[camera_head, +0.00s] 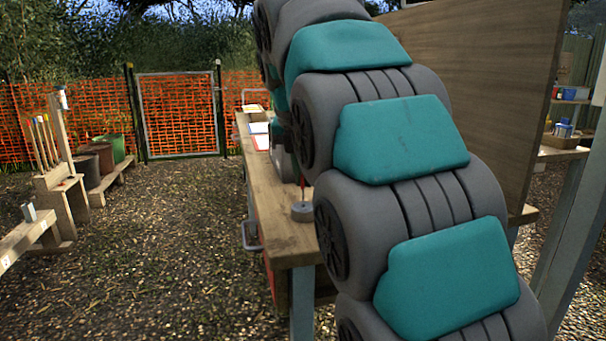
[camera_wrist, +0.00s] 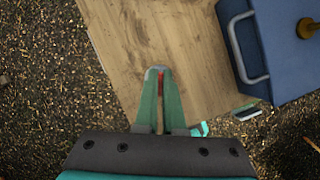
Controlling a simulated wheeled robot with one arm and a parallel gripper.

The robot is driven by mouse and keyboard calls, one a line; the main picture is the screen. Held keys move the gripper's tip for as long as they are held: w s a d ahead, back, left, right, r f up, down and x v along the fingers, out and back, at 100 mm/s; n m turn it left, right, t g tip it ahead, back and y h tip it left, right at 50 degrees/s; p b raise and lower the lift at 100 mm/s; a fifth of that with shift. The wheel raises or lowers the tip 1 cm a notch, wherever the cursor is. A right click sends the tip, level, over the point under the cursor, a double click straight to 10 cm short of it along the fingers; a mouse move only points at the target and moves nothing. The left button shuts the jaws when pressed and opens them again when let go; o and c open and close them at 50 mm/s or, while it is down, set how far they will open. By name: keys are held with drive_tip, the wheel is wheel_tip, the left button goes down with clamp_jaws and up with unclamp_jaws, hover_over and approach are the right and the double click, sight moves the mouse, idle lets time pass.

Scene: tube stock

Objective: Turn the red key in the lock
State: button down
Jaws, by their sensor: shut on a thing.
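The red key (camera_head: 303,186) stands upright in the round grey lock (camera_head: 302,212) near the front left corner of the wooden bench. In the wrist view, my gripper (camera_wrist: 160,82) has its two green fingers closed together at the tips, with a sliver of the red key (camera_wrist: 161,77) between them. In the head view my arm hides most of the gripper. How far the key is turned cannot be told.
A tall wooden panel (camera_head: 480,70) stands to the right. In the wrist view, a blue box (camera_wrist: 285,60) with a grey handle (camera_wrist: 240,50) lies right of the bench top.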

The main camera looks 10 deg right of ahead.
drive_tip(key=shift+f, duration=0.15)
idle(0.3)
drive_tip(key=shift+f, duration=0.75)
drive_tip(key=shift+f, duration=0.15)
drive_tip(key=shift+f, duration=0.4)
drive_tip(key=m+g+h, duration=0.1)
drive_tip(key=m, duration=0.3)
drive_tip(key=m+g, duration=0.1)
drive_tip(key=m, duration=0.2)
drive_tip(key=shift+h, duration=0.4)
